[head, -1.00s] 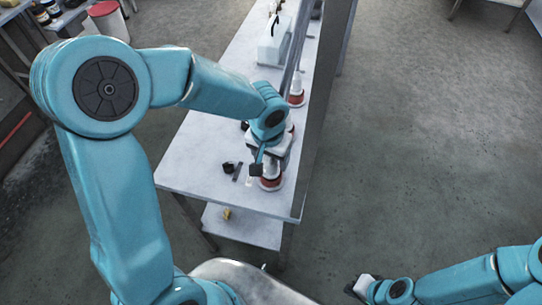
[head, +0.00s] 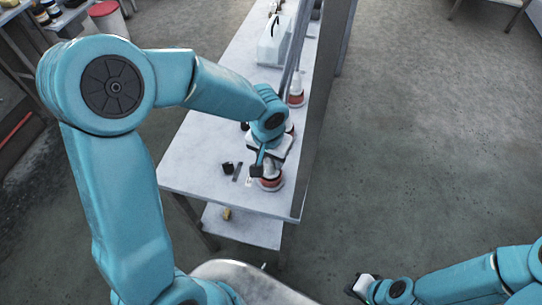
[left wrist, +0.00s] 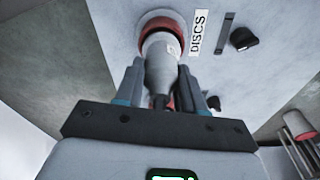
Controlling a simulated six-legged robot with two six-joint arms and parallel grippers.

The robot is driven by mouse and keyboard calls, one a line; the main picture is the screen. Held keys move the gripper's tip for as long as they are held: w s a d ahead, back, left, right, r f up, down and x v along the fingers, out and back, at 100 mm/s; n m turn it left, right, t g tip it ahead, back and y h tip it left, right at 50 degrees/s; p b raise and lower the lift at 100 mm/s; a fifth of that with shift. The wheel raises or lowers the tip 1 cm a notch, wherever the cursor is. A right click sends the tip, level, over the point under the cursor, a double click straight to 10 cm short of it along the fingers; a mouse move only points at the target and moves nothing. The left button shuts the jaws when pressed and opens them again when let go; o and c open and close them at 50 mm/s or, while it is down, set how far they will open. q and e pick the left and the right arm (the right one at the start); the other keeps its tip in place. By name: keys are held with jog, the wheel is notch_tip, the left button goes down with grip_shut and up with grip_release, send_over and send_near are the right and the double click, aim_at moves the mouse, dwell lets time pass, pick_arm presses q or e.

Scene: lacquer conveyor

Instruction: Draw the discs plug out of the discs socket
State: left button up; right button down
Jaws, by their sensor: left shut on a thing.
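The discs plug (left wrist: 160,62) is a pale grey, bottle-shaped body in the left wrist view. My left gripper (left wrist: 161,75) is shut on it, one finger on each side. Its far end meets the discs socket (left wrist: 172,24), a red ring with a pale rim, beside a white label reading DISCS (left wrist: 199,32). I cannot tell how deep the plug sits. In the head view, my left gripper (head: 266,163) is over the bench's near end, and the red socket ring (head: 271,185) shows below it. My right gripper (head: 360,286) is at the lower right, away from the bench; its jaws are unclear.
A black knob (head: 227,168) and a dark strip (head: 237,172) are left of the socket on the bench (head: 190,165). Another red-ringed fitting (head: 296,99) stands farther back, near a pale box (head: 273,46). A dark rail (head: 322,110) runs along the bench's right side.

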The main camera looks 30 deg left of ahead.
pick_arm(q)
jog(key=shift+r+p, duration=1.9)
jog(key=shift+r, duration=1)
jog(key=shift+r+p, duration=0.9)
jog(key=shift+r, duration=0.65)
